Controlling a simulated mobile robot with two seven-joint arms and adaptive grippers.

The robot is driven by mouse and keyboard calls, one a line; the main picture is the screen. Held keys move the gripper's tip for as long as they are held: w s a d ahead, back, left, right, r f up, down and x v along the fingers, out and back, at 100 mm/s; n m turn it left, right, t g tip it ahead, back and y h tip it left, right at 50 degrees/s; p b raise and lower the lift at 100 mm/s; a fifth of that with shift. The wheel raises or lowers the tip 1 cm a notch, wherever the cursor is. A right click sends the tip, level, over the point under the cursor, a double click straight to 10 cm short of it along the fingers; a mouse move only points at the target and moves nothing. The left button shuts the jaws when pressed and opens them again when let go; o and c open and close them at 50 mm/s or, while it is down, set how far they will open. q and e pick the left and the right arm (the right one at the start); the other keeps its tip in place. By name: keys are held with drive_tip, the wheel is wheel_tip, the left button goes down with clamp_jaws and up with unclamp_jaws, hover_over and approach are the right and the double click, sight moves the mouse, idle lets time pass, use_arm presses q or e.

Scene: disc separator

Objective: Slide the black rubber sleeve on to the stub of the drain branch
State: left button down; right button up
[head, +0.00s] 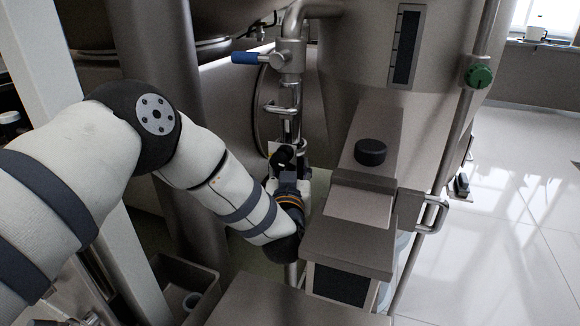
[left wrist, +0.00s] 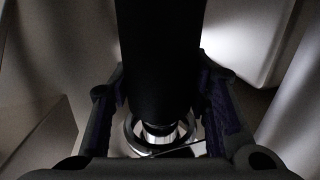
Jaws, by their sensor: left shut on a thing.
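My left gripper (head: 284,168) is at the pipework in the middle of the head view, below the blue-handled valve. In the left wrist view its two fingers (left wrist: 160,92) are shut on the black rubber sleeve (left wrist: 160,50), a dark tube that fills the upper middle. A shiny round metal part with a ring (left wrist: 160,130), perhaps the drain branch stub, shows just below the sleeve's edge. I cannot tell whether sleeve and metal part touch. In the head view the arm and gripper largely hide this spot. My right gripper is not in view.
A valve with a blue handle (head: 245,58) sits on the pipe above my gripper. A steel housing (head: 345,238) with a black round cap (head: 371,152) stands close to its right. A grey column (head: 165,60) rises behind my arm.

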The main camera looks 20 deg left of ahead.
use_arm(q)
drive_tip(key=shift+r, duration=0.15)
wheel_tip(320, 180, down, 6)
drive_tip(key=b, duration=0.3)
drive_tip(key=shift+r, duration=0.1)
drive_tip(key=shift+f+b, duration=0.35)
drive_tip(key=shift+f, duration=0.4)
drive_tip(key=shift+f, duration=0.25)
drive_tip(key=shift+f, duration=0.2)
idle(0.5)
drive_tip(key=shift+f, duration=0.1)
